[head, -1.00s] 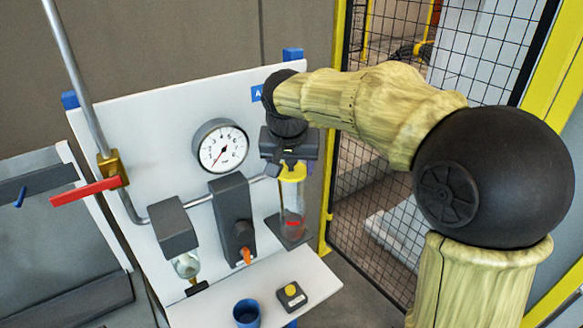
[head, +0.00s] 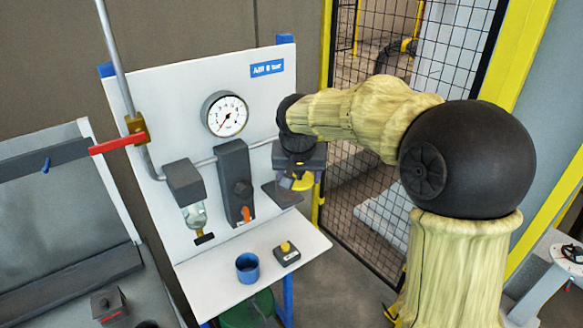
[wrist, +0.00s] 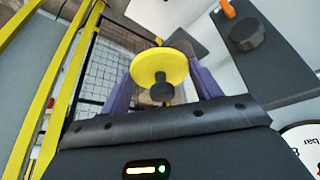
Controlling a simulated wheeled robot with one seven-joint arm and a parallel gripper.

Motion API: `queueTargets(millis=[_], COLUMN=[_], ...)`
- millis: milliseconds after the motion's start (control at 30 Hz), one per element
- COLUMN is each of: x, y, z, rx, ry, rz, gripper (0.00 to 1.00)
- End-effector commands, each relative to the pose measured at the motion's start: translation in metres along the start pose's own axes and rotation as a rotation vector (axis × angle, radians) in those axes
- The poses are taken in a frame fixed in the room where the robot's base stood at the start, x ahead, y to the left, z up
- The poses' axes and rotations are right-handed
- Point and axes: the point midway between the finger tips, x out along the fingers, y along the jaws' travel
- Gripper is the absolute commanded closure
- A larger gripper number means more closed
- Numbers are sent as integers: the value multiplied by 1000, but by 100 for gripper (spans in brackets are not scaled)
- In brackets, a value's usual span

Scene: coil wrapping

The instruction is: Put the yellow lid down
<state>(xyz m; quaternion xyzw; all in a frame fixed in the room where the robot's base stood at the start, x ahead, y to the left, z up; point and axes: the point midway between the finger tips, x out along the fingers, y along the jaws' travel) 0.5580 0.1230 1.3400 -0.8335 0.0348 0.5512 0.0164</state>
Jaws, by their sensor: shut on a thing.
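The yellow lid (head: 303,182) hangs tilted below my gripper (head: 300,172) in the head view, in front of the white panel's right edge. In the wrist view the lid (wrist: 158,63) is a yellow disc with a dark knob, between the two purple fingers of my gripper (wrist: 160,88). My gripper is shut on it. A dark bracket shelf (head: 283,196) on the panel sits just left of and below the lid. The clear cup with a red mark does not show plainly now.
A pressure gauge (head: 225,114), a dark valve block (head: 236,180) and a glass bowl filter (head: 195,216) are on the panel. A blue cup (head: 248,266) and a yellow-button box (head: 287,253) stand on the white shelf (head: 222,284). A mesh fence (head: 400,130) is at right.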

Motion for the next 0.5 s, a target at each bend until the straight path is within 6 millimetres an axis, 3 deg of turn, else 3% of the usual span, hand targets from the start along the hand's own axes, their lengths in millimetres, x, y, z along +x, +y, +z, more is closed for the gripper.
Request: queueTargets(millis=[367, 500], x=[74, 111], y=[33, 52], z=[4, 10], rx=[-15, -22], ry=[2, 0], rz=[5, 4], gripper=[59, 59])
